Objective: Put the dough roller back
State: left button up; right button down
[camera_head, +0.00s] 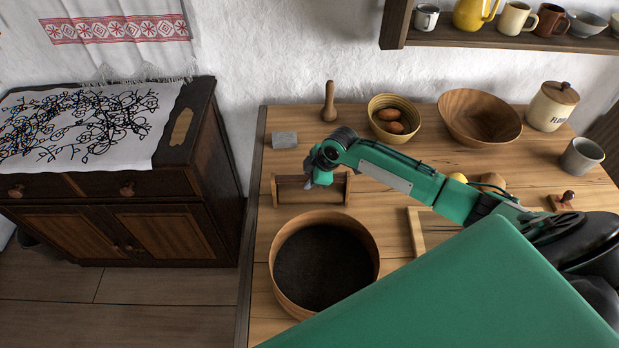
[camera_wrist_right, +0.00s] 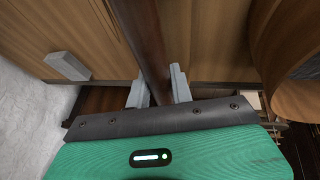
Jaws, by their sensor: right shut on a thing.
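The dough roller is a dark brown wooden rod (camera_wrist_right: 147,40) in the right wrist view, running between the fingers of my right gripper (camera_wrist_right: 160,90). The gripper is shut on it. In the head view my right gripper (camera_head: 316,180) is over a low wooden rack with upright ends (camera_head: 276,190) on the table, behind the round sieve. Part of the dark roller (camera_head: 336,188) shows at the rack, partly hidden by the gripper. I cannot tell whether the roller rests in the rack or is held just above it. My left gripper is not in view.
The round sieve (camera_head: 277,264) stands just in front. A grey block (camera_head: 284,139), wooden pestle (camera_head: 329,102), egg bowl (camera_head: 379,131) and large wooden bowl (camera_head: 459,126) are behind. A wooden frame (camera_head: 417,235) lies to the right. A dark cabinet (camera_head: 215,180) stands left.

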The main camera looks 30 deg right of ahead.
jog(key=shift+s+f, duration=0.1)
jog(key=shift+f, duration=0.1)
jog(key=shift+s+f, duration=0.2)
jog(key=shift+f, duration=0.15)
jog(key=c, duration=1.6)
grip_release()
jog(key=shift+s+a+f, duration=0.1)
jog(key=shift+f, duration=0.05)
jog(key=o, duration=0.4)
jog(key=shift+c, duration=0.2)
jog(key=shift+w, duration=0.35)
jog(key=shift+r, duration=0.25)
jog(key=b+v, duration=0.1)
jog(key=v, duration=1.2)
jog(key=shift+b, duration=0.4)
jog(key=shift+w+r, duration=0.1)
jog(key=shift+w, duration=0.05)
